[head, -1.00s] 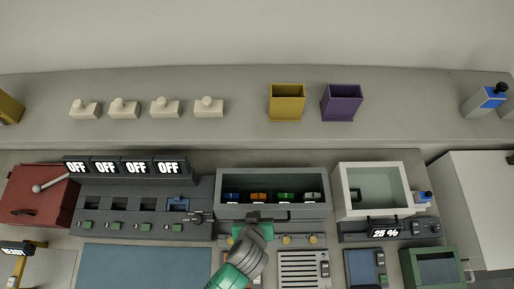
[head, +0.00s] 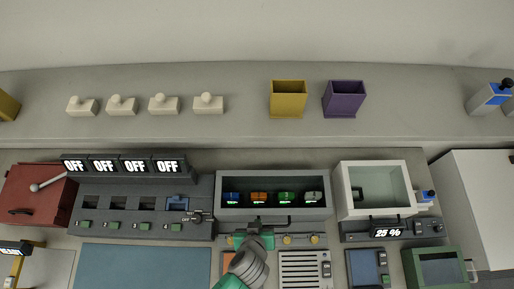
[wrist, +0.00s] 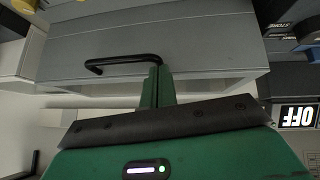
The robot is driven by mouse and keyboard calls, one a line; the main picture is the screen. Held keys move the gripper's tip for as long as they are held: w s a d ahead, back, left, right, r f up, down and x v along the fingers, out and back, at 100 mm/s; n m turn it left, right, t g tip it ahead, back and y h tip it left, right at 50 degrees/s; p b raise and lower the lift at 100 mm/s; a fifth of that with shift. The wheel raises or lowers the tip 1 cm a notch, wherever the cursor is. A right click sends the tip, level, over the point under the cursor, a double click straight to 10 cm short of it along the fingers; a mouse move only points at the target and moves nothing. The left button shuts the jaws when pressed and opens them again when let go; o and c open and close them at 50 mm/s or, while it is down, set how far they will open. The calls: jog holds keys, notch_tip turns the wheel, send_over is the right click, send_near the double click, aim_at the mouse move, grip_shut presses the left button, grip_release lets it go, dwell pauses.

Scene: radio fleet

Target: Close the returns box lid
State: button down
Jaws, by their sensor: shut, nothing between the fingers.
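A dark grey open-topped box (head: 322,211) stands mid-bench in the head view, holding several small coloured radios. A black bar handle is on its front, and it shows large in the wrist view (wrist: 125,62) on a grey panel (wrist: 190,40). My gripper (head: 254,232) is at the front of this box, left of the handle's middle. In the wrist view its fingers (wrist: 157,84) are together and empty, close beside one end of the handle; I cannot tell whether they touch it. No label naming the returns box is readable.
An open white box (head: 343,205) stands to the right, with a green box (head: 440,256) in front of it. A red box with a lever (head: 35,202) is far left, beside switches under OFF displays (head: 120,165). A blue mat (head: 145,265) lies clear.

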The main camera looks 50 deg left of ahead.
jog(key=shift+s+d+f, duration=0.15)
jog(key=shift+s+f, duration=0.1)
jog(key=shift+f, duration=0.15)
jog(key=w+a+r+p+v, duration=0.1)
jog(key=p+v, duration=0.2)
jog(key=v, duration=1)
jog(key=shift+s+r, duration=0.15)
jog(key=shift+r, duration=0.1)
